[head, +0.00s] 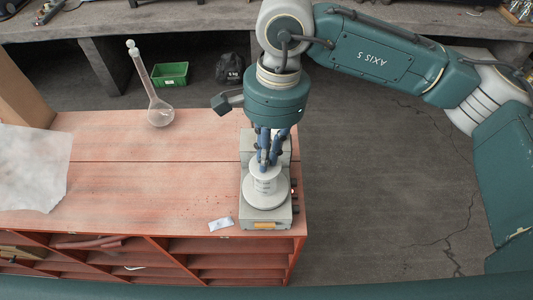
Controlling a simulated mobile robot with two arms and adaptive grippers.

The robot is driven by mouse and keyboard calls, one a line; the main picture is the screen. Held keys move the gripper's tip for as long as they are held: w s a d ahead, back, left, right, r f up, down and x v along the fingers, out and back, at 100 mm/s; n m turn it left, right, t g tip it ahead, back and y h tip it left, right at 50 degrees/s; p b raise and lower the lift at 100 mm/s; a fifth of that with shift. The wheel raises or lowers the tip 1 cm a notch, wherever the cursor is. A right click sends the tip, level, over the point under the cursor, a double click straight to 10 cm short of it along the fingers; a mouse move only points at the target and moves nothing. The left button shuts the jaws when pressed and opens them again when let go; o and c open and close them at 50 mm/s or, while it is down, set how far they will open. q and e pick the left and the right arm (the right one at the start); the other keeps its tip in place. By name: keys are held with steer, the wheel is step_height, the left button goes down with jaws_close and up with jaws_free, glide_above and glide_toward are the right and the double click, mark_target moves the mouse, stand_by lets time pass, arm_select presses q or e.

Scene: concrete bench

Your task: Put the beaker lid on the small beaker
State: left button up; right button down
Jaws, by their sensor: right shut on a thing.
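The small beaker (265,187) stands upright on the round plate of a grey bench device near the right end of the wooden bench. The pale, disc-shaped beaker lid (257,174) is at the top of the beaker. My right gripper (265,166) points down from above and is shut on the lid, over the beaker. I cannot tell whether the lid rests on the rim or hangs just above it. My left gripper is not in view.
The grey device (264,223) has knobs on its right side. A long-necked flask (160,114) stands at the back of the wooden bench (120,182). A small white packet (221,224) lies left of the device, and a white sheet (32,165) lies far left. The middle is clear.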

steer(key=shift+f, duration=0.15)
steer(key=c, duration=1.7)
jaws_free()
steer(key=shift+o, duration=0.3)
steer(key=o, duration=0.4)
steer(key=shift+c, duration=0.2)
